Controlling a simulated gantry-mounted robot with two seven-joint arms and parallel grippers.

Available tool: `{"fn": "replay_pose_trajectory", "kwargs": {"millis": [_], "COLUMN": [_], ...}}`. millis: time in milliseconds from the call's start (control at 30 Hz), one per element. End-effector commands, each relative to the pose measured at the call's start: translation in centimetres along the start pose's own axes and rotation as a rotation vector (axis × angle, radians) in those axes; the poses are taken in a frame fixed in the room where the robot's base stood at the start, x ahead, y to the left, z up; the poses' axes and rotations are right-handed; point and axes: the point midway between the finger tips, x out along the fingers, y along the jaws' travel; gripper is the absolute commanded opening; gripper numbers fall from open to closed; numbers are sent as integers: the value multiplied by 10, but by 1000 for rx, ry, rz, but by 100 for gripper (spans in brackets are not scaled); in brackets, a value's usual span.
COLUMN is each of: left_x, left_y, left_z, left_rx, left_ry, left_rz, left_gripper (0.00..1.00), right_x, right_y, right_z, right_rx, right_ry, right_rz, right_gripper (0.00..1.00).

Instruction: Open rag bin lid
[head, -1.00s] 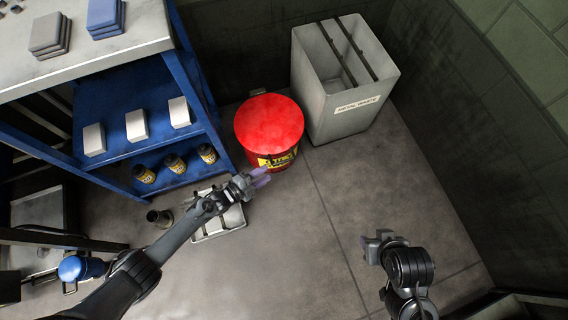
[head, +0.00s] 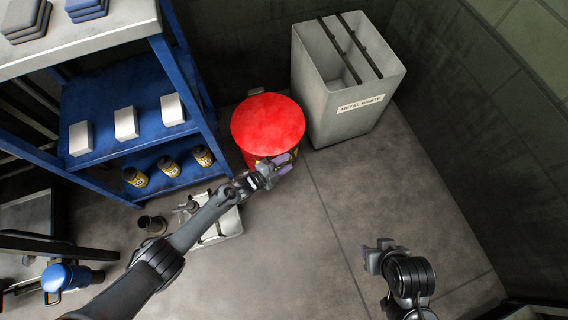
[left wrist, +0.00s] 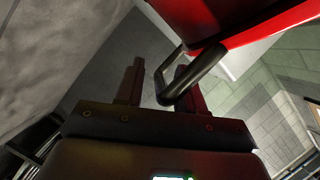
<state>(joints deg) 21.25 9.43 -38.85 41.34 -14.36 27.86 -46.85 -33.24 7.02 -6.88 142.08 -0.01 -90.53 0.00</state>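The red rag bin (head: 268,122) stands on the floor with its round lid down. Its lid also fills the upper right of the left wrist view (left wrist: 270,28). A dark bent handle (left wrist: 192,76) sticks out from below the lid edge. My left gripper (head: 281,168) is at the bin's front edge and covers part of the yellow label. In the left wrist view its fingers (left wrist: 158,88) are apart, with the handle's bend between them, close to the right finger. I cannot tell whether they touch. My right gripper (head: 374,256) hangs over the floor at lower right, away from the bin; its fingers are unclear.
A grey metal waste bin (head: 345,115) stands right behind the rag bin. A blue shelf (head: 105,158) with white boxes and dark jars stands to the left. A pale tray (head: 228,228) lies on the floor below my left forearm. Floor at centre right is clear.

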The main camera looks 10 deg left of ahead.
Motion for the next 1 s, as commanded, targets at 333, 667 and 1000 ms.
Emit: {"fn": "replay_pose_trajectory", "kwargs": {"millis": [333,667,1000], "left_x": [0,0,-4], "left_y": [0,0,-17], "left_z": [0,0,-10], "left_rx": [0,0,-35], "left_ry": [0,0,-1], "left_rz": [0,0,14], "left_gripper": [17,0,0], "right_x": [0,0,-18], "right_y": [1,0,-1], "right_z": [0,0,-6], "right_rx": [-3,2,7], "right_ry": [0,0,1], "right_rz": [2,-1,-5], "right_gripper": [43,43,43]}}
